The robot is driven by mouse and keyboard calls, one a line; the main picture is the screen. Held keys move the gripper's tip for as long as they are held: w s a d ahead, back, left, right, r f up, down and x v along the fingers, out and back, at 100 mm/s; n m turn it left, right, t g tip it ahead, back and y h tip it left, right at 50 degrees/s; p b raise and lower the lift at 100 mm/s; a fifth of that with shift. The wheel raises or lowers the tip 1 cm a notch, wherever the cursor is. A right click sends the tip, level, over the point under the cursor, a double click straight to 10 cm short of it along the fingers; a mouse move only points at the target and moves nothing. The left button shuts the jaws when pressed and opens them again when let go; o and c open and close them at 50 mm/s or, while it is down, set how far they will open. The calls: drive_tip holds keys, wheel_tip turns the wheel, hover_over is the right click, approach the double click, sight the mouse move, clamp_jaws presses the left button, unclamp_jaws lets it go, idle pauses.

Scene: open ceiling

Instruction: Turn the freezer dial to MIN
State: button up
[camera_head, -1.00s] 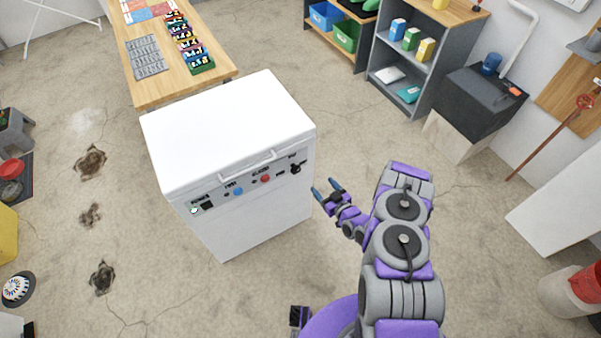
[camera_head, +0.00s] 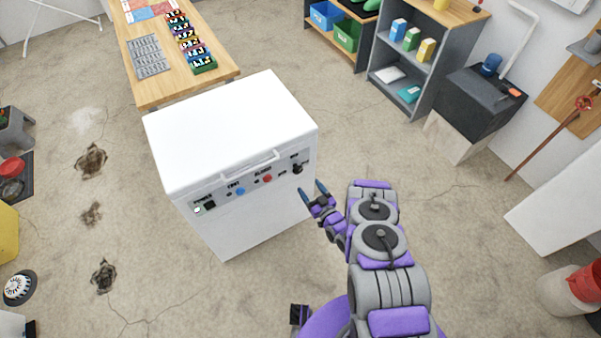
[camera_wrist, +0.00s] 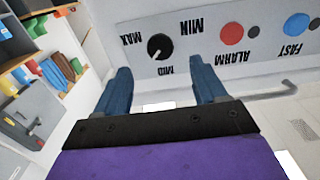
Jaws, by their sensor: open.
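The white freezer (camera_head: 225,135) stands at the centre of the head view, its front control panel facing me. The black dial (camera_head: 298,169) is at the panel's right end. In the wrist view the dial (camera_wrist: 160,47) appears upside down, among the labels MAX, MID (camera_wrist: 167,70) and MIN (camera_wrist: 190,27). A pale pointer mark shows on its lower left, on the side between MAX and MID. My gripper (camera_head: 312,191) is open, in front of the panel and just right of the dial. In the wrist view its blue fingers (camera_wrist: 160,78) are spread either side of the dial's line, apart from it.
A red ALARM button (camera_head: 267,179) and blue FAST button (camera_head: 240,191) sit left of the dial. A handle (camera_head: 250,163) juts from the lid above the panel. A wooden table (camera_head: 150,95) is behind the freezer, a grey shelf (camera_head: 420,75) at the back right.

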sight(299, 172)
drive_tip(key=b+x, duration=0.1)
drive_tip(key=x, duration=0.6)
drive_tip(key=shift+w, duration=0.15)
drive_tip(key=shift+w+a+b, duration=0.15)
drive_tip(key=shift+w+b, duration=0.2)
drive_tip(key=shift+w, duration=0.15)
drive_tip(key=shift+a, duration=0.5)
drive_tip(key=shift+c, duration=1.1)
drive_tip(key=shift+d, duration=0.3)
drive_tip(key=c, duration=0.4)
drive_tip(key=shift+a, duration=0.1)
drive_tip(key=c, duration=0.4)
